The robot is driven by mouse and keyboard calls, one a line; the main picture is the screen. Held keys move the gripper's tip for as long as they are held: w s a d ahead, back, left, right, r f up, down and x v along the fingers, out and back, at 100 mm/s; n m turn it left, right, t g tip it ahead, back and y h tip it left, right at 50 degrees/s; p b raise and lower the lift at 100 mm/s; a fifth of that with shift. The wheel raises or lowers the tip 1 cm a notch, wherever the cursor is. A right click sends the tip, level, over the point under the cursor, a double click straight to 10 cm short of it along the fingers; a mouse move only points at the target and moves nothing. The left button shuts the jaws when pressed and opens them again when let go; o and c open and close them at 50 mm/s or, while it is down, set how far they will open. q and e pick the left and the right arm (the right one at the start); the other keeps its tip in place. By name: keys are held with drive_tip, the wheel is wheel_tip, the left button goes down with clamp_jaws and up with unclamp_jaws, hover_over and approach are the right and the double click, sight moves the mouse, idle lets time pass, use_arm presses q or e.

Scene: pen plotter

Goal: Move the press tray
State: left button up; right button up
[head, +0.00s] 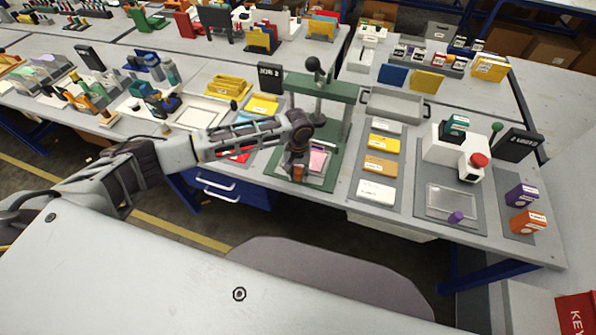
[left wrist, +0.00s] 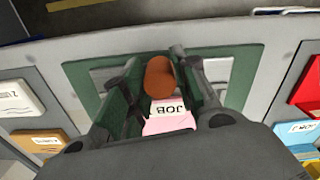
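The green press (head: 335,92) stands on the workbench with a dark lever knob on top. A brown-orange knob (left wrist: 159,76) stands at the tray's outer side. My left gripper (head: 297,168) is lowered over this knob. In the left wrist view its fingers stand apart on both sides of the knob, with gaps showing. My right gripper is not in view.
Yellow, orange and white cards (head: 380,166) lie right of the press. A grey tray (head: 393,104) sits behind them. A white device with a red button (head: 476,161) stands further right. Blue drawers (head: 228,190) hang under the bench at left. A chair back (head: 325,270) is in front.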

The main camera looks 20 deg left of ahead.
use_arm(q)
clamp_jaws()
